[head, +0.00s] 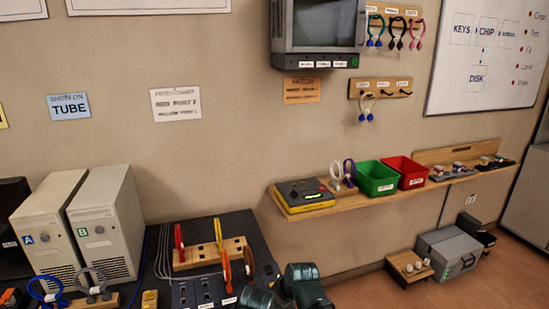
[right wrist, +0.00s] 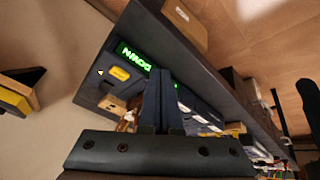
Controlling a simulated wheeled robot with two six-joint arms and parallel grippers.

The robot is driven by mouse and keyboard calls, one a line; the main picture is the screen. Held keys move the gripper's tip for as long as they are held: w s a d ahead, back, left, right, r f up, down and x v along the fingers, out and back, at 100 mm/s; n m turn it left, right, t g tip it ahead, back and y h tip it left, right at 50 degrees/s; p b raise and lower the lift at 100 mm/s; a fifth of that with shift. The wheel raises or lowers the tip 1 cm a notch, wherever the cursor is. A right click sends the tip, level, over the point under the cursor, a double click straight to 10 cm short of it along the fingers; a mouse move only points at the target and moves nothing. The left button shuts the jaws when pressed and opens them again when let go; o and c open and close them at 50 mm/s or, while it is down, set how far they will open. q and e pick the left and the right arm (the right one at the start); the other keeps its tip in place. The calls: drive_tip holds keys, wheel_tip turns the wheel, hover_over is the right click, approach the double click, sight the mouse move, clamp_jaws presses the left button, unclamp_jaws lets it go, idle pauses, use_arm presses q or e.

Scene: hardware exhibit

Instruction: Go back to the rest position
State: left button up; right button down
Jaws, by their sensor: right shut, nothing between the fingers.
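In the right wrist view my right gripper (right wrist: 160,78) is shut, with its two dark fingers together and nothing visible between them. Behind the fingers is a dark panel with a green lit display (right wrist: 134,57) and a yellow button (right wrist: 120,73). How far the fingertips are from the panel cannot be told. In the head view, dark green rounded parts at the bottom centre look like my own arm links; no gripper fingers can be made out there. My left gripper is not in view.
A dark table (head: 150,235) holds a wooden rack (head: 210,254) and two pale computer towers (head: 108,222). A wall shelf (head: 345,203) carries a yellow-black device (head: 304,195), a green bin (head: 377,178) and a red bin (head: 406,172). A grey case (head: 448,253) stands on the floor.

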drive_tip(key=s+d+f+m+g+h, duration=0.1)
drive_tip(key=s+d+m+g+h, duration=0.1)
drive_tip(key=s, duration=0.6)
drive_tip(key=s+d+f+m+g+h, duration=0.1)
drive_tip(key=s+d+m+g+h, duration=0.1)
drive_tip(key=s+m, duration=0.3)
drive_tip(key=s+d, duration=0.1)
drive_tip(key=s, duration=0.2)
drive_tip(key=shift+d+g, duration=0.15)
drive_tip(key=shift+g, duration=0.25)
drive_tip(key=shift+s+f, duration=0.1)
idle(0.8)
